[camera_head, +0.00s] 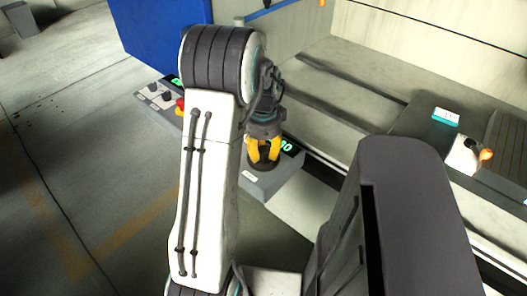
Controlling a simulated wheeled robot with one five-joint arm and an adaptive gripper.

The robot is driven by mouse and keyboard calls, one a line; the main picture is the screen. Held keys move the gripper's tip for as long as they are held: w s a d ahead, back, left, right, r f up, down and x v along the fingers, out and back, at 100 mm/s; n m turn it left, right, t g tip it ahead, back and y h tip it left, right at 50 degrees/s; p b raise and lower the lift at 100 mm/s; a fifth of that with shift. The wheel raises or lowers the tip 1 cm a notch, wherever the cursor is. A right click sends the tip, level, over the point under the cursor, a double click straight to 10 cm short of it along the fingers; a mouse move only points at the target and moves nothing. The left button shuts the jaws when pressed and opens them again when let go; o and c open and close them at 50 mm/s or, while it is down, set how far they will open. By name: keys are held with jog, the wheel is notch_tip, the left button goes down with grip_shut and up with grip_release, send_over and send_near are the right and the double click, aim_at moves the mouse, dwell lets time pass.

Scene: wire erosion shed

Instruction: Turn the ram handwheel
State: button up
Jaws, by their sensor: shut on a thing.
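My gripper (263,151) has yellow fingers and points down at the right part of a grey control panel (255,182). It is shut on a dark round knob-like part, which I take to be the ram handwheel (262,164). Only the lower edge of that dark part shows below the fingers. The fingers and wrist hide the rest of it, so its turn angle cannot be told. A green lit display (286,146) is just right of the fingers, partly covered.
A blue panel (155,35) stands behind. A pale machine bed (335,85) and a dark block (425,125) are at right. Open floor lies left.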

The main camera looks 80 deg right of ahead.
aim_at(263, 150)
jog(key=shift+a+f+m, duration=0.1)
jog(key=shift+m, duration=0.3)
jog(key=o, duration=1.2)
notch_tip(263, 150, up, 12)
dwell(1.0)
